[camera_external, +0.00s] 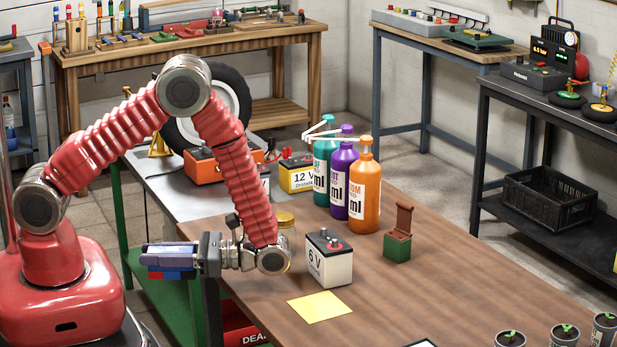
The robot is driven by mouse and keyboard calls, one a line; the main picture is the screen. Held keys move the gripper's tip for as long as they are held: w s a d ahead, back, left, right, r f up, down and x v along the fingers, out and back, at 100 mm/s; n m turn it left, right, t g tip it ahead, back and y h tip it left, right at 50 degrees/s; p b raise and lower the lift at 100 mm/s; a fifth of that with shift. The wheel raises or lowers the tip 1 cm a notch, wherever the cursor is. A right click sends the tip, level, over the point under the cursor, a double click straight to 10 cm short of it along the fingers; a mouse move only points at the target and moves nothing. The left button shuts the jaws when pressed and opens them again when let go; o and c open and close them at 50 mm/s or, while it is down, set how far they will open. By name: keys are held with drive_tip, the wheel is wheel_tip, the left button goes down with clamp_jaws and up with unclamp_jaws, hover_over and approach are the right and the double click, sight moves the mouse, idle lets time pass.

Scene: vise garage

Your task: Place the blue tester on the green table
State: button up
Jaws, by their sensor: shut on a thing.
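My gripper (151,257) points left and is shut on a small blue thing (182,274) with a red part, which looks like the blue tester. The fingers cover much of it. It is held in the air, left of the brown table's front corner. The green table (165,190) stands behind it, with green legs, a grey top and a green lower shelf. In the picture the gripper overlaps its front part; I cannot tell if it is above the top.
An orange battery (203,168) and a yellow 12 V battery (297,176) stand at the back. The brown table (420,290) holds a white 6 V battery (329,262), several bottles, a yellow sheet (320,307) and a small green box (397,247).

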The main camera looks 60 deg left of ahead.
drive_tip(key=w+a+r+m+t+y, duration=0.1)
drive_tip(key=w+a+m+t+y, duration=0.25)
drive_tip(key=w+t+y, duration=0.2)
drive_tip(key=w+a+r+m+t+y, duration=0.1)
drive_tip(key=w+a+m+t+y, duration=0.1)
drive_tip(key=w+m+t+y, duration=0.4)
drive_tip(key=w+d+r+m+t+h, duration=0.1)
drive_tip(key=w+d+r+m+t, duration=0.3)
drive_tip(key=w, duration=0.5)
drive_tip(key=w+d+r+m+t+h, duration=0.1)
drive_tip(key=w+d+r+m+t, duration=0.15)
drive_tip(key=w+t, duration=0.5)
drive_tip(key=w+d+m+t+h, duration=0.75)
drive_tip(key=w+d, duration=0.45)
drive_tip(key=w, duration=0.3)
drive_tip(key=w+d+m+t+h, duration=0.2)
drive_tip(key=d+m+h, duration=0.1)
drive_tip(key=d, duration=0.5)
drive_tip(key=w+d+m+t+h, duration=0.2)
drive_tip(key=w+d+m+h, duration=0.1)
drive_tip(key=d+h, duration=0.3)
drive_tip(key=d+m, duration=0.1)
drive_tip(key=d, duration=0.1)
drive_tip(key=shift+w+d+f+h, duration=0.25)
drive_tip(key=shift+d+f+h, duration=0.05)
drive_tip(key=shift+d+f, duration=0.1)
drive_tip(key=shift+m, duration=0.25)
drive_tip(key=shift+f, duration=3.1)
